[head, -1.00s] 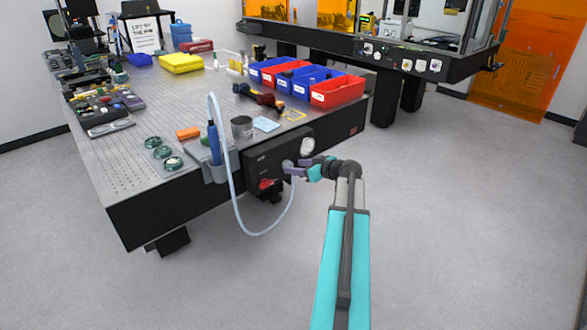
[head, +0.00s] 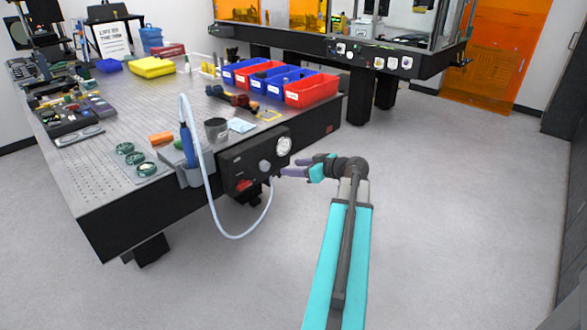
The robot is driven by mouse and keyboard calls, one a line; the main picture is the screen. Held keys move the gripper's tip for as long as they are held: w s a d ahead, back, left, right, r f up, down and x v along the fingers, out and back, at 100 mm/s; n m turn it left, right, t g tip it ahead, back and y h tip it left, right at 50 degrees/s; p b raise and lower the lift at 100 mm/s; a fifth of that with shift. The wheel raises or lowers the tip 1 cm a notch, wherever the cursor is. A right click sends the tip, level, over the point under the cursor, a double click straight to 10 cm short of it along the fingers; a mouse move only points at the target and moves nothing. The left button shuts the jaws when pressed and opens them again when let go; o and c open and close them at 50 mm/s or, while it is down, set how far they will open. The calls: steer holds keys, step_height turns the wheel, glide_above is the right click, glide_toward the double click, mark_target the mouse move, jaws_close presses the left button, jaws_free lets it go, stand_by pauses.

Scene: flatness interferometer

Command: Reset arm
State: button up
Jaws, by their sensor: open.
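My arm reaches up from the bottom of the head view, and my gripper (head: 296,166) points left at its end. Its purple-grey fingers are apart and hold nothing. The fingertips are just right of the black control box (head: 245,165) on the table's front side. The box carries a round white gauge (head: 284,146), a grey knob (head: 265,166) and a red switch (head: 243,186). I cannot tell from this view how large the gap between fingertips and box is.
A pale hose (head: 212,215) loops below the box from a blue-handled tool (head: 188,146) in a grey holder. The perforated optical table (head: 85,190) carries red and blue bins (head: 312,90), a grey cup (head: 216,130) and several lenses. The floor (head: 450,200) at right is clear.

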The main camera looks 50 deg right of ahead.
stand_by(0.3)
steer(key=w+a+f+g+y, duration=0.2)
steer(key=w+a+f, duration=0.1)
steer(key=a+f, duration=0.5)
steer(key=w+a+f+g+y, duration=0.1)
steer(key=w+a+f+g, duration=0.15)
steer(key=a+f, duration=0.5)
steer(key=s+a+f+g+y, duration=0.15)
steer(key=a+f+g, duration=0.35)
steer(key=a+f, duration=1.25)
steer(key=s+a+f+g+p, duration=0.1)
steer(key=s+a+f+g, duration=0.3)
steer(key=a, duration=0.7)
steer(key=s+a+f+g+h, duration=0.1)
steer(key=s+a+f, duration=0.2)
steer(key=s, duration=0.4)
steer(key=s+a+f+g+h, duration=0.2)
steer(key=s+a+f, duration=0.2)
steer(key=s, duration=0.4)
steer(key=s+a+f+g+h, duration=0.1)
steer(key=s+a+f+g, duration=0.1)
steer(key=s+a+f, duration=0.2)
steer(key=shift+s+p, duration=0.4)
steer(key=shift+s, duration=1.25)
steer(key=shift+g+h, duration=0.25)
